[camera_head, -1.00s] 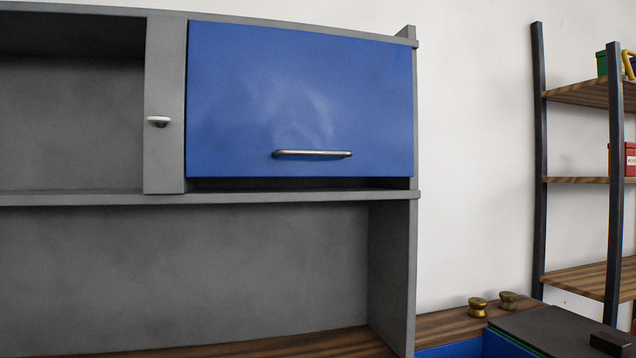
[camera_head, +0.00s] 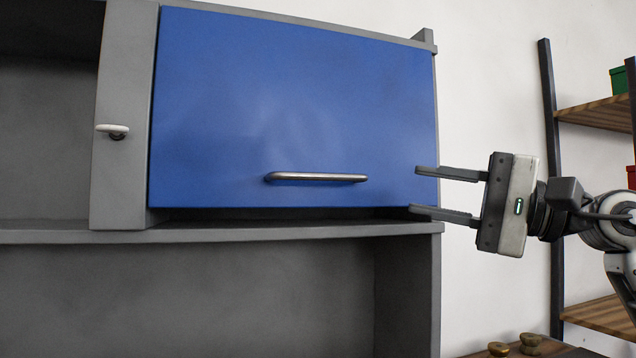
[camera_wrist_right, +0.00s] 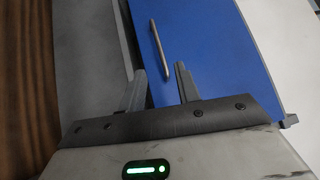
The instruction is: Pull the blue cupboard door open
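The blue cupboard door (camera_head: 290,105) is set in a grey cupboard and looks nearly closed, with a dark gap under its lower edge. A metal bar handle (camera_head: 316,177) runs across its lower part. In the right wrist view the handle (camera_wrist_right: 160,50) lies beyond the fingertips, ahead of the gripper. My right gripper (camera_head: 420,191) comes in from the right. It is open and empty, its fingers pointing left at the door's lower right corner, apart from the handle. My left gripper is not in view.
A grey shelf (camera_head: 250,235) runs below the door. A shelf rack (camera_head: 553,190) stands behind my right arm. Two brass weights (camera_head: 530,340) rest low on the right.

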